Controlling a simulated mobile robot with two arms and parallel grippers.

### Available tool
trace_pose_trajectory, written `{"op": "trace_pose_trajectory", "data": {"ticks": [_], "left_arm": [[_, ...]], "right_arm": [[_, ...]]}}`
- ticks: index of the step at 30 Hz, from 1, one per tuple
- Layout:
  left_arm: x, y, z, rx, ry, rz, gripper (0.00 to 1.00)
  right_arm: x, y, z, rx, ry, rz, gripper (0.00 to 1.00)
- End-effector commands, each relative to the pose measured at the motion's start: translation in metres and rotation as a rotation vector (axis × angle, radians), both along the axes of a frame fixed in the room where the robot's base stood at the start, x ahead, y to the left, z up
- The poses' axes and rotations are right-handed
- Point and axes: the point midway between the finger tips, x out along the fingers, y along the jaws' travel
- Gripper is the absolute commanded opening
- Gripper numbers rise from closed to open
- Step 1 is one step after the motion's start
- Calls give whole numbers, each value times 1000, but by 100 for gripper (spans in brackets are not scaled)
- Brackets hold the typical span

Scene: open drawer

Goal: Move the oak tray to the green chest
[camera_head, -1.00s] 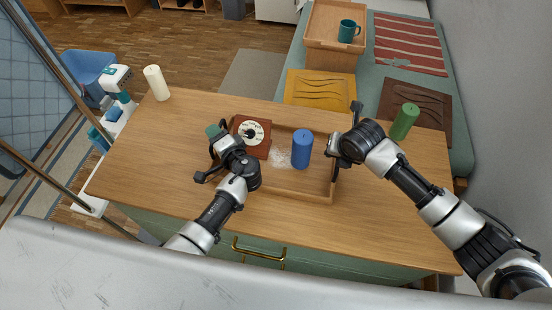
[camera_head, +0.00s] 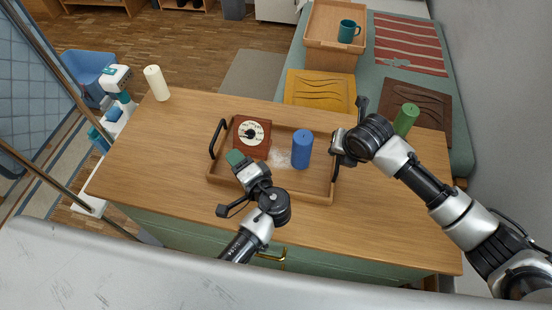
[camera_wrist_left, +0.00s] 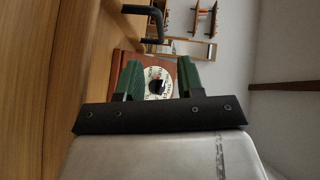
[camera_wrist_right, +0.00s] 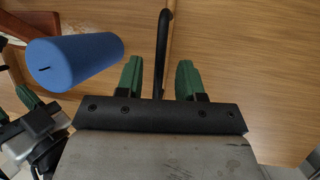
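The oak tray (camera_head: 318,196) with black handles lies on the wooden top of the green chest (camera_head: 180,228). It holds a blue candle (camera_head: 302,149) and a red-brown box with a white dial (camera_head: 251,136). My left gripper (camera_head: 236,159) is open and empty, over the tray's front left part, clear of the left handle (camera_head: 216,138). The left wrist view shows its spread green fingers (camera_wrist_left: 158,80) with the dial beyond. My right gripper (camera_head: 337,152) is at the right handle. In the right wrist view its fingers (camera_wrist_right: 157,78) are apart, with the black handle (camera_wrist_right: 163,45) between them.
A cream candle (camera_head: 156,83) stands at the back left of the top and a green candle (camera_head: 406,120) at the back right. Behind, a bench (camera_head: 385,78) carries another wooden tray (camera_head: 322,36) with a teal mug (camera_head: 348,31). The left part of the top is clear.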

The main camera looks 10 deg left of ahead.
Motion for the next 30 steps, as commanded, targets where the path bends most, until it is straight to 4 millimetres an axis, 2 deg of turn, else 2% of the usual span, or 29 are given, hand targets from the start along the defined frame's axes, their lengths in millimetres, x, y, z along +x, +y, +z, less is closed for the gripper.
{"op": "trace_pose_trajectory", "data": {"ticks": [1, 6, 12, 17, 30], "left_arm": [[0, 0, 0, 0, 0, 0, 38], [0, 0, 0, 0, 0, 0, 38], [0, 0, 0, 0, 0, 0, 38], [0, 0, 0, 0, 0, 0, 38], [0, 0, 0, 0, 0, 0, 38]], "right_arm": [[-4, -2, 12, 1, -4, 1, 38], [-18, -9, 45, -1, -4, 1, 38], [-30, -13, 71, 0, -2, 0, 38], [-33, -14, 78, -1, 0, -1, 38], [-33, -14, 78, 0, 0, -1, 38]]}}
